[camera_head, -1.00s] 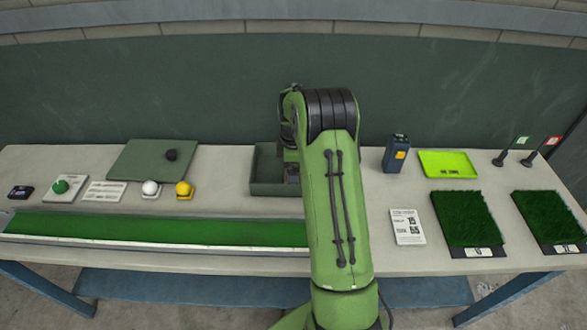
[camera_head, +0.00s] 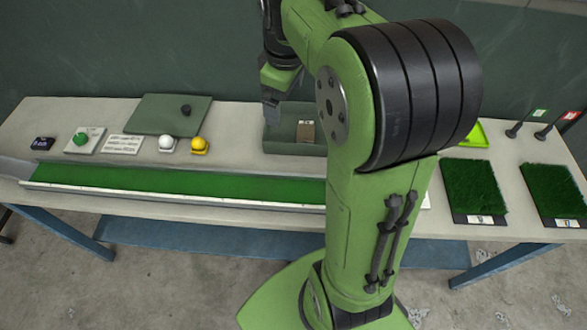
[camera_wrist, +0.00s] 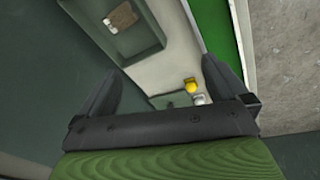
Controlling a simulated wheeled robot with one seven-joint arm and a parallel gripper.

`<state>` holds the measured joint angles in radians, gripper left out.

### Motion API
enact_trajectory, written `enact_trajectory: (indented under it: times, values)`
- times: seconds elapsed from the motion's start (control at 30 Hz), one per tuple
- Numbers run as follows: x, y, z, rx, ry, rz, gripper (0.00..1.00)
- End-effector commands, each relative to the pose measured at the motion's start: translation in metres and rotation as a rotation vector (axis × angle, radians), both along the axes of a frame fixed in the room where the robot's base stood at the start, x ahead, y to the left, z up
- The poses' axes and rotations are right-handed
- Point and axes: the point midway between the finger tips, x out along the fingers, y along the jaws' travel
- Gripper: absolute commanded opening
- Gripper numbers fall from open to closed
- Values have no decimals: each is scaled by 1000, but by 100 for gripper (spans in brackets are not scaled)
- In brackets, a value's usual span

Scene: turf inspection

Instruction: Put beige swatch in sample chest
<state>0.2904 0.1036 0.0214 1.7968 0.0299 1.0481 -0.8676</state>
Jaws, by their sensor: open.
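The beige swatch (camera_head: 306,131), a brownish-beige piece with a pale label, lies inside the open green sample chest (camera_head: 290,149). In the wrist view the swatch (camera_wrist: 120,18) rests on the floor of the chest (camera_wrist: 141,50), near one wall. My gripper (camera_head: 272,98) is above the left part of the chest, apart from the swatch. The wrist view shows its two fingers (camera_wrist: 165,80) spread with nothing between them. My arm hides the chest's right end in the head view.
Left of the chest lie a flat green panel with a dark knob (camera_head: 168,114), a white ball (camera_head: 166,143) and a yellow ball (camera_head: 199,144). A long green turf strip (camera_head: 180,180) runs along the front.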

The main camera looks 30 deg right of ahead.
Motion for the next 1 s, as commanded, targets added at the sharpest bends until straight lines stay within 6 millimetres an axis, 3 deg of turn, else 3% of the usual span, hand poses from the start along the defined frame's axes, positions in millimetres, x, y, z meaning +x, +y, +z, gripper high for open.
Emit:
enact_trajectory:
  times: [0.03,0.17,0.3,0.43,0.6,1.0]
  values:
    - [-21,18,13,6,-42,-48,100]
    - [-76,55,27,53,-144,-206,100]
    - [-135,84,23,138,-243,-364,100]
    - [-171,97,9,213,-300,-471,100]
    - [-186,102,0,252,-320,-525,100]
    - [-185,101,1,250,-319,-525,100]
